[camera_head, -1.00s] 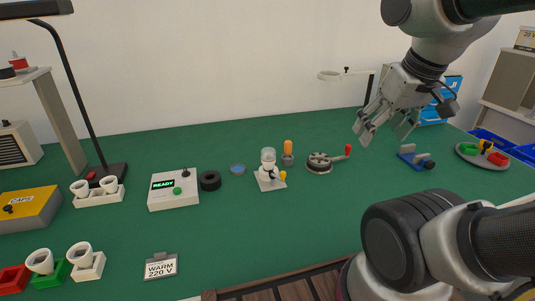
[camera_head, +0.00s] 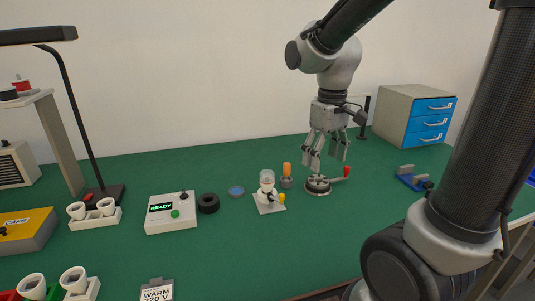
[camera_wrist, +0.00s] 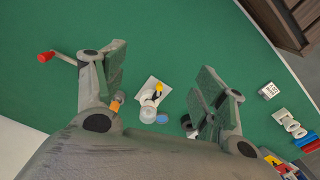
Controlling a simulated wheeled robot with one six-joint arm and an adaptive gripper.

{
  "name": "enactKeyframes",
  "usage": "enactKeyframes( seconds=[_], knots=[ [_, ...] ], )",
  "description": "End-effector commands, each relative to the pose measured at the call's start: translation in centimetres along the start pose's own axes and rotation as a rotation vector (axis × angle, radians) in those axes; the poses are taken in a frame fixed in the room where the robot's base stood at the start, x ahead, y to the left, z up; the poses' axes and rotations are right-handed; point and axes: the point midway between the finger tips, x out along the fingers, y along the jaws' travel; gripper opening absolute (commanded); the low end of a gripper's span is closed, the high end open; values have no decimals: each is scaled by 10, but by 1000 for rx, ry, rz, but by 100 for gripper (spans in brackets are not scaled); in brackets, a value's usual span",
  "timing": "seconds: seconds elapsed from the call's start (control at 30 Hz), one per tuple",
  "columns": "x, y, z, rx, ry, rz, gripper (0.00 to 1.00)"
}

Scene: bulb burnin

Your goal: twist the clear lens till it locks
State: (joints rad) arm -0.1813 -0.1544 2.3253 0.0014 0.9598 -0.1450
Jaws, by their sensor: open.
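The clear lens (camera_head: 267,176) is a see-through cylinder on top of a white fixture (camera_head: 270,206) with a square base plate and a small yellow knob at its side. It stands upright near the middle of the green table. In the wrist view the clear lens (camera_wrist: 148,115) shows from above, between my fingers and near the palm, beside the white plate (camera_wrist: 153,85). My gripper (camera_head: 325,155) is open and empty, pointing down. It hovers above the table to the right of the lens, over the crank device, apart from both. Whether the lens is locked cannot be seen.
A round crank device (camera_head: 317,185) with a red knob and an orange-handled tool (camera_head: 286,172) stand right of the fixture. A blue disc (camera_head: 236,190), a black ring (camera_head: 208,203) and a READY box (camera_head: 170,212) lie left.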

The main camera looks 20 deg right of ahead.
Motion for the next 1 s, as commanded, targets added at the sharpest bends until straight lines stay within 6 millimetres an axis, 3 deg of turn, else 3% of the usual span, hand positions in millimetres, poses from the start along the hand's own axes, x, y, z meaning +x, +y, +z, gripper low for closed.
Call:
enactKeyframes(
  seconds=[0.1,0.33,0.4,0.5,0.6,0.73,0.87,1.0],
  knots=[
    [26,-8,-51,-213,-62,-13,71],
    [82,-25,-144,-761,-106,-48,71],
    [90,-27,-169,-943,-92,-52,71],
    [85,-25,-196,-1171,-48,-35,71],
    [75,-24,-211,-1362,-14,-12,71],
    [75,-24,-212,-1532,-9,-9,71],
    [78,-24,-212,-1597,-9,-10,71],
    [95,-24,-211,-1602,-10,-11,71]
  ],
)
